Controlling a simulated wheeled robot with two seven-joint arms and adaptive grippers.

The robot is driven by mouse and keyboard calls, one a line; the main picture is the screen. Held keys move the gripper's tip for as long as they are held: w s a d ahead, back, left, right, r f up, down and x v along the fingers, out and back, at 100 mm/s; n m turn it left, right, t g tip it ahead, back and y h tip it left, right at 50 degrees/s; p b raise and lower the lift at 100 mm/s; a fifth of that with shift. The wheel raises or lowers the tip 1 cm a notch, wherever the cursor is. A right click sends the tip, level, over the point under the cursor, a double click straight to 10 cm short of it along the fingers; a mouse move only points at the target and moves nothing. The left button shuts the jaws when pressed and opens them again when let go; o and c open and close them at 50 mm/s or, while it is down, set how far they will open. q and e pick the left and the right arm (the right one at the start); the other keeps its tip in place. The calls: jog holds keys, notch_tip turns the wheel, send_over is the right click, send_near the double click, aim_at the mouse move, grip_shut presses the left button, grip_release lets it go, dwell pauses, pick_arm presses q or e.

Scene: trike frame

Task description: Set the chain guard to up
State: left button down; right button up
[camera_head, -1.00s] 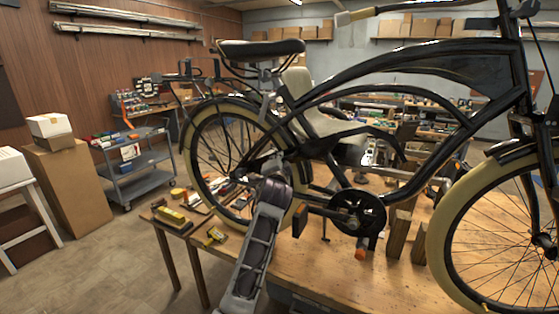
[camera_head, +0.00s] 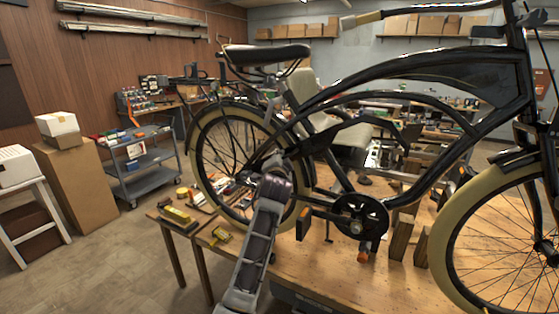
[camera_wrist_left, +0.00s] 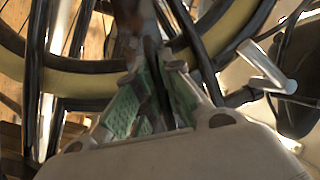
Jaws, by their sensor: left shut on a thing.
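The black bicycle frame (camera_head: 420,75) stands on the workbench, with its dark chainring (camera_head: 360,214) low in the middle. My left gripper (camera_head: 277,165) is beside the rear wheel (camera_head: 215,165), left of the chainring. In the left wrist view, its green-padded fingers (camera_wrist_left: 150,100) are shut on a dark, blurred, narrow part (camera_wrist_left: 135,25), which seems to be the chain guard. The guard's full outline and tilt cannot be made out; my gripper and the frame tubes hide much of it. My right gripper is not in view.
The wooden bench (camera_head: 330,270) carries a yellow tool (camera_head: 174,214) and other loose tools at its left end. Frame tubes and the cream tyre (camera_wrist_left: 80,80) lie close around my left fingers. A grey cart (camera_head: 140,175) stands farther left.

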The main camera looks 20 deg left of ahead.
pick_arm(q)
jog(key=c, duration=1.5)
grip_release()
jog(key=shift+c, duration=0.2)
jog(key=v, duration=1.2)
jog(key=shift+r, duration=0.1)
